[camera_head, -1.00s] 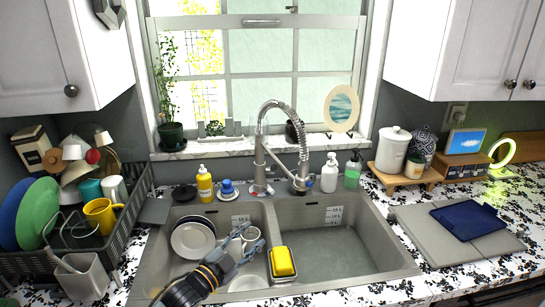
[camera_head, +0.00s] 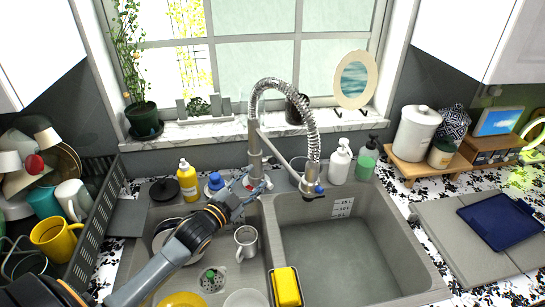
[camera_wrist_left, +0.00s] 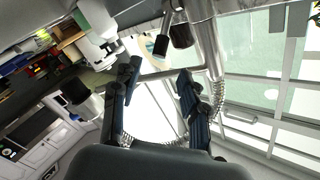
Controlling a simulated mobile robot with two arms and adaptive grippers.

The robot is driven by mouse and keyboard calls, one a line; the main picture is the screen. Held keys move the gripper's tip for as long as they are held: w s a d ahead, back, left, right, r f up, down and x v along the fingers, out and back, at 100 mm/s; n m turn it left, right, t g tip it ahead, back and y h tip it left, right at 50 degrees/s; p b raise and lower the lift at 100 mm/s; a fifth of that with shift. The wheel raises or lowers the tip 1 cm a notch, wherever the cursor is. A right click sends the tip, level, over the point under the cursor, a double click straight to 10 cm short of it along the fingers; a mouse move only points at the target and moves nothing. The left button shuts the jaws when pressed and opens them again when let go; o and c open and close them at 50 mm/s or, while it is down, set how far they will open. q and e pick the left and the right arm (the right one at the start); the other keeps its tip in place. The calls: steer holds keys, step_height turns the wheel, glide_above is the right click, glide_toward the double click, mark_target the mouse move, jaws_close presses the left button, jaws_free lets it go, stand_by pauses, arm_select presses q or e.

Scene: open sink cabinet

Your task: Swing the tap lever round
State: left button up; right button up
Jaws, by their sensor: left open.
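The tap (camera_head: 255,140) is a metal tap with a coiled spring hose arching to a spray head (camera_head: 312,180) over the right basin; it stands behind the double sink. My left gripper (camera_head: 258,184) is at the foot of the tap, fingers toward its base, and covers part of it. The tap lever cannot be made out clearly behind the fingers. In the left wrist view, my left gripper (camera_wrist_left: 158,95) has its two dark fingers apart with nothing seen between them. The tap's metal column (camera_wrist_left: 207,60) rises beyond the right finger. My right gripper is out of view.
A yellow bottle (camera_head: 189,182) and a blue dispenser (camera_head: 215,181) stand left of the tap. White (camera_head: 340,162) and green (camera_head: 367,160) soap bottles stand right. The left basin holds a mug (camera_head: 246,240) and dishes. A yellow sponge (camera_head: 287,287) sits on the divider.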

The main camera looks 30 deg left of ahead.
mark_target(273, 161)
arm_select(q)
steer(key=w, duration=0.3)
steer(key=w+p, duration=0.1)
steer(key=w, duration=0.2)
steer(key=w+p, duration=0.1)
steer(key=w, duration=0.2)
steer(key=shift+w+d, duration=0.2)
steer(key=shift+d, duration=0.2)
steer(key=shift+w+d, duration=0.1)
steer(key=shift+w, duration=0.3)
steer(key=shift+w+f, duration=0.1)
steer(key=c, duration=0.8)
jaws_close()
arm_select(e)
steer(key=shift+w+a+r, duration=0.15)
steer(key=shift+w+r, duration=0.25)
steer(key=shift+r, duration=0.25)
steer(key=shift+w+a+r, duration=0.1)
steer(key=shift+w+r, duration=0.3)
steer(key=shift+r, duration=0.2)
